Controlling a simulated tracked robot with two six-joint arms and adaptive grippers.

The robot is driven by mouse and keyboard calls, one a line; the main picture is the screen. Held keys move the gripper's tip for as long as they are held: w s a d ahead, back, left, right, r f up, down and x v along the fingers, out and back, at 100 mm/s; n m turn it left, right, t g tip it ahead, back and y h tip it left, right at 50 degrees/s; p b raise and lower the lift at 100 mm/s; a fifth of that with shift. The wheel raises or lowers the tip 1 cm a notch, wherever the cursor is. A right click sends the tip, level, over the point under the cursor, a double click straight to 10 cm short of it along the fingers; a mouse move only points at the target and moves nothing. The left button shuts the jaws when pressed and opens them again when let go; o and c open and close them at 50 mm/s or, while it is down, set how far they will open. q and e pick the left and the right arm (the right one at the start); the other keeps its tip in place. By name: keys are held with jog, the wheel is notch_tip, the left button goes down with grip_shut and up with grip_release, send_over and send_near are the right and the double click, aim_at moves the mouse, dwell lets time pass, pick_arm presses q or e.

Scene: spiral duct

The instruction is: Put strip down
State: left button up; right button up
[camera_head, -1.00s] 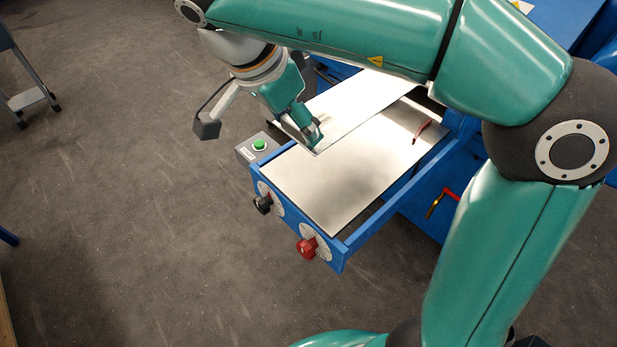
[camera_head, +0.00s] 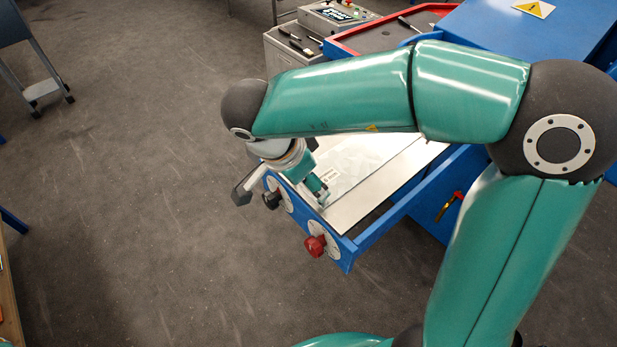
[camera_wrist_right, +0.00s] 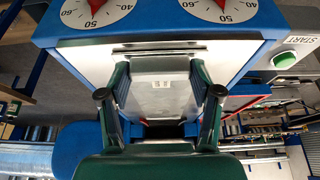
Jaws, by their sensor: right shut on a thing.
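The strip (camera_head: 362,160) is a pale, shiny metal sheet over the metal bed (camera_head: 372,204) of the blue-framed machine. A small label shows near its front end. My right gripper (camera_head: 322,196) is shut on the strip's front end, close above the machine's front edge. My arm hides the strip's far part in the head view. In the right wrist view the strip (camera_wrist_right: 160,98) shows between the two dark green fingers. I cannot tell whether the strip touches the bed. My left gripper is not in view.
A green start button (camera_wrist_right: 284,60) shows in the right wrist view. A red-edged tray (camera_head: 345,47) stands behind.

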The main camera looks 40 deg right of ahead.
jog(key=o, duration=1.3)
jog(key=shift+o, duration=0.2)
jog(key=shift+r, duration=0.15)
jog(key=p+v, duration=0.1)
jog(key=v, duration=1)
jog(key=shift+a+r, duration=0.2)
jog(key=shift+r, duration=0.15)
